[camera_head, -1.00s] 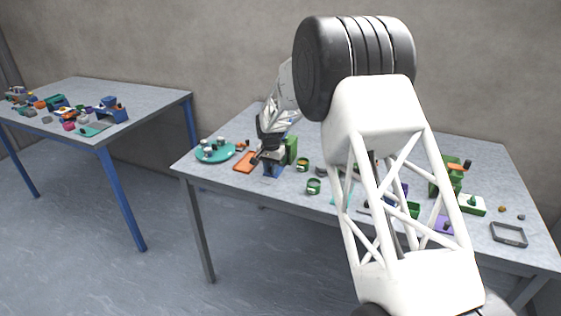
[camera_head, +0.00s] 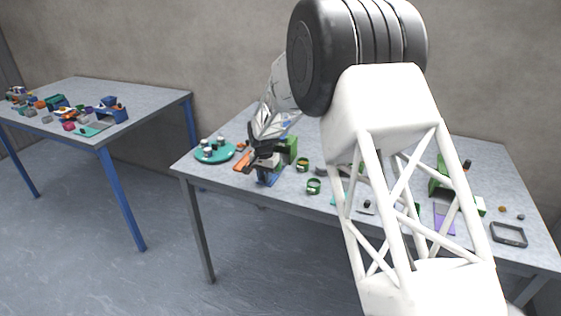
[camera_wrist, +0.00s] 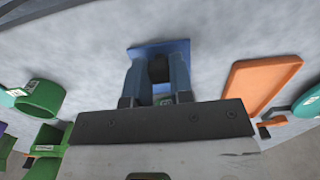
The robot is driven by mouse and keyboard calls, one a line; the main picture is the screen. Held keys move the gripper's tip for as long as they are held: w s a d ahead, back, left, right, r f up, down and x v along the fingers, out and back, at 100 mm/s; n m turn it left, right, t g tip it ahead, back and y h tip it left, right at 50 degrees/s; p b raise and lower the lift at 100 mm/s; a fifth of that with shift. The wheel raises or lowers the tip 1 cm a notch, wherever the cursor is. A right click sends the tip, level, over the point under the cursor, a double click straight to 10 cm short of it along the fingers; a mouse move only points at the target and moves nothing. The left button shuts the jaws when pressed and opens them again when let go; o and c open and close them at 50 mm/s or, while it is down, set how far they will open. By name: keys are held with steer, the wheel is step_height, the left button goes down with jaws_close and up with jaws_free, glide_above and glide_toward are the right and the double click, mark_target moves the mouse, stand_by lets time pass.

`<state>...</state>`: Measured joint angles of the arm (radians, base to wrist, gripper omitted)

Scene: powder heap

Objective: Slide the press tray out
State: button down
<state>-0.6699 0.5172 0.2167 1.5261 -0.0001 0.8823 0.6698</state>
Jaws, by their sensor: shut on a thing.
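The press tray is a small blue piece (camera_head: 269,180) at the table's front edge, left of the middle in the head view. The green press body (camera_head: 291,148) stands just behind it to the right. My gripper (camera_head: 265,164) is over the tray. In the wrist view its two fingers (camera_wrist: 158,72) point at the blue tray (camera_wrist: 160,46) and are shut on a dark part between them, which looks like the tray's handle. My gripper hides most of the tray in the head view, so I cannot tell how far it sits out of the press.
An orange tray (camera_head: 241,163) and a round teal plate (camera_head: 214,154) with small jars lie left of my gripper. A grey frame (camera_head: 508,235) lies far right. A second table stands at left.

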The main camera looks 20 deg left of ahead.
steer(key=shift+s+a, duration=0.1)
steer(key=shift+s, duration=0.15)
steer(key=c, duration=1.1)
jaws_free()
steer(key=shift+r, duration=0.15)
steer(key=shift+r, duration=3.6)
